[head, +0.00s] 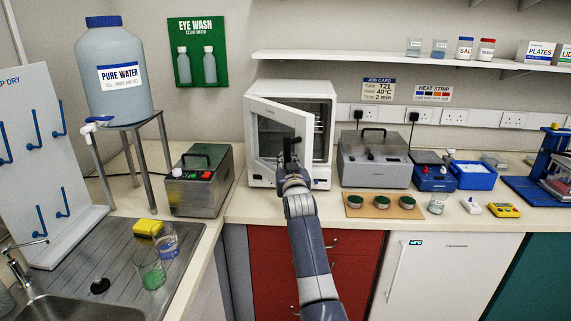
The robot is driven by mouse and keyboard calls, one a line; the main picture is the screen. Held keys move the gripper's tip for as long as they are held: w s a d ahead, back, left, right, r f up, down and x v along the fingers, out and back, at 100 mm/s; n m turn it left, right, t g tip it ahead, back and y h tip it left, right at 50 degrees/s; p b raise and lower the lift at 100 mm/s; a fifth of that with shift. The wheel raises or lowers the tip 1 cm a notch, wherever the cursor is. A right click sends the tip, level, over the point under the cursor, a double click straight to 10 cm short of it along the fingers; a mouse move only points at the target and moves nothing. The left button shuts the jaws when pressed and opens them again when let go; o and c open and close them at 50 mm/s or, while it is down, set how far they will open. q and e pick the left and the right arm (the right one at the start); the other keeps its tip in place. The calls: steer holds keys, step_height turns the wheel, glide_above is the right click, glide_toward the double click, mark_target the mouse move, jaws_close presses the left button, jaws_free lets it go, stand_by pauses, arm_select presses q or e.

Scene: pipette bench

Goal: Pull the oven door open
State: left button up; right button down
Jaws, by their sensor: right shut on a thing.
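The white oven (322,104) stands on the bench against the back wall. Its door (272,135), a white frame around a dark window, is partly open and swung out towards me, with its free edge at the right. Through the gap on the right I see part of the dark interior with racks. My right gripper (290,158) is at the door's free edge, shut on the dark door handle (291,142). The gripper and arm hide the lower right of the door. My left gripper is not in view.
A grey metal box with red and green buttons (198,182) stands left of the oven, near the door's swing. A grey lidded unit (375,160) stands close on the right.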

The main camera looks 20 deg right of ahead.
steer(key=c, duration=1.7)
jaws_free()
steer(key=shift+s+d+f, duration=0.1)
steer(key=shift+d+f, duration=0.05)
steer(key=shift+f, duration=0.35)
steer(key=shift+o, duration=1.1)
steer(key=shift+s+d+r, duration=0.1)
steer(key=shift+s+r, duration=0.2)
steer(key=shift+r, duration=0.1)
steer(key=shift+s+a, duration=0.25)
steer(key=v, duration=1.1)
steer(key=shift+s, duration=0.2)
